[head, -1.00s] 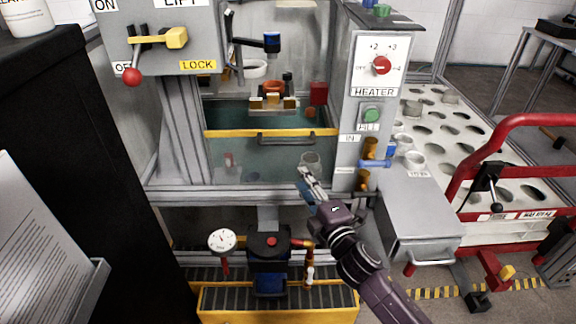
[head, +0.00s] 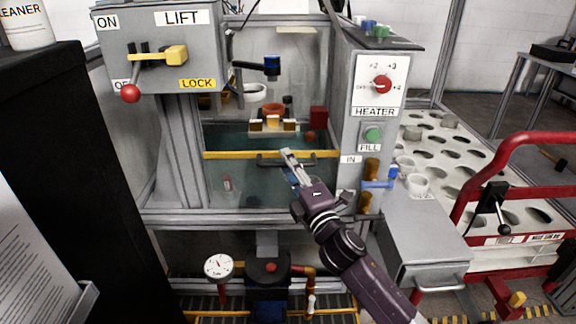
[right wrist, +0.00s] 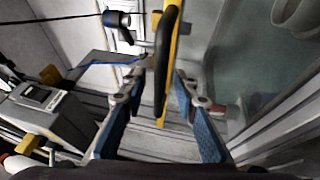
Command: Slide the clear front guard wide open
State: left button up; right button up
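The clear front guard (head: 250,178) is a see-through panel with a yellow top edge (head: 228,155), spanning the opening of the machine. Its dark bar handle (head: 265,161) sits just below the yellow edge. My right gripper (head: 288,155) is at the right part of this handle. In the right wrist view, the two blue-padded fingers of my right gripper (right wrist: 157,88) are spread apart. The dark handle (right wrist: 166,65) runs between them, with gaps on both sides. The yellow edge shows right behind it. My left gripper is not in view.
The grey LIFT box (head: 160,75) with its yellow LOCK lever hangs at upper left. The heater panel (head: 377,95) stands right of the guard. A grey drawer box (head: 420,240) and a red rail (head: 470,165) lie further right. A pressure gauge (head: 218,265) is below.

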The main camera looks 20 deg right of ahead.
jog(key=shift+c, duration=0.3)
grip_shut()
